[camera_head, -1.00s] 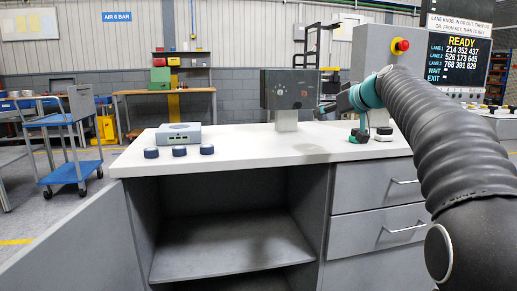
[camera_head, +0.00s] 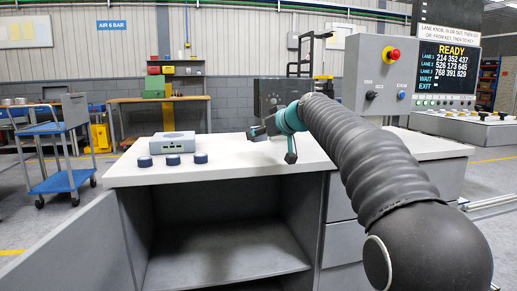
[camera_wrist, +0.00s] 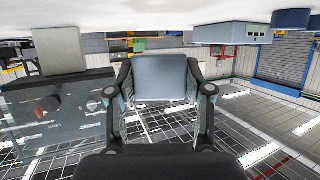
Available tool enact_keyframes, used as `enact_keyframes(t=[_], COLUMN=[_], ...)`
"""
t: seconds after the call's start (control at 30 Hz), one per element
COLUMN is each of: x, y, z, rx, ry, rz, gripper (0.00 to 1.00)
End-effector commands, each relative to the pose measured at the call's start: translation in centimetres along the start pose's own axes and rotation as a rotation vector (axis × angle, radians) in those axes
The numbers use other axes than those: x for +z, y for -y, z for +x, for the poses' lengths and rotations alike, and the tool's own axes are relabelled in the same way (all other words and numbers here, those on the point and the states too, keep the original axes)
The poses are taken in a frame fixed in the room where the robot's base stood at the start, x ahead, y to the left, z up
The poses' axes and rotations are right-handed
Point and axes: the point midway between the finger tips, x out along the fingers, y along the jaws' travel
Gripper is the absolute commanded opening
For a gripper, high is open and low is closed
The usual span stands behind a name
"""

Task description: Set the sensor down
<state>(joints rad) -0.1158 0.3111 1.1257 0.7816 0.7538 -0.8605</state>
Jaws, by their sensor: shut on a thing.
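My gripper (camera_head: 259,131) is above the white counter (camera_head: 225,176), left of the middle of the head view. In the wrist view it is shut on a grey, flat-faced block, which I take to be the sensor (camera_wrist: 160,78), one finger on each side. The wrist picture is upside down, with the counter along its top edge. The sensor appears clear of the counter there. In the head view it is small and dark, and its exact outline is hard to tell from the gripper.
A light grey box with ports (camera_head: 174,143) and three dark blue round pieces (camera_head: 173,160) stand on the counter's left. A dark panel box with knobs (camera_head: 268,92) stands behind my gripper. The counter between is clear. A control console (camera_head: 379,75) stands at right.

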Motion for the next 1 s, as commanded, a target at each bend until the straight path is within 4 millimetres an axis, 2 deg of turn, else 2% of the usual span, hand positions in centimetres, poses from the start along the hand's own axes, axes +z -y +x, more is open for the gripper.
enact_keyframes(t=[0.17,0.43,0.87,0.9,1.0], x=[0.5,3.6,4.2,4.2,4.1], y=[0.5,0.5,0.5,0.5,0.5], z=[0.9,2.1,2.4,2.4,2.3], rx=[0.0,0.002,0.002,0.002,0.002], ry=[0.0,0.0,-0.001,-0.001,-0.001], rz=[0.001,0.001,0.0,0.0,0.0], gripper=[0.17,0.17,0.17,0.54,0.76])
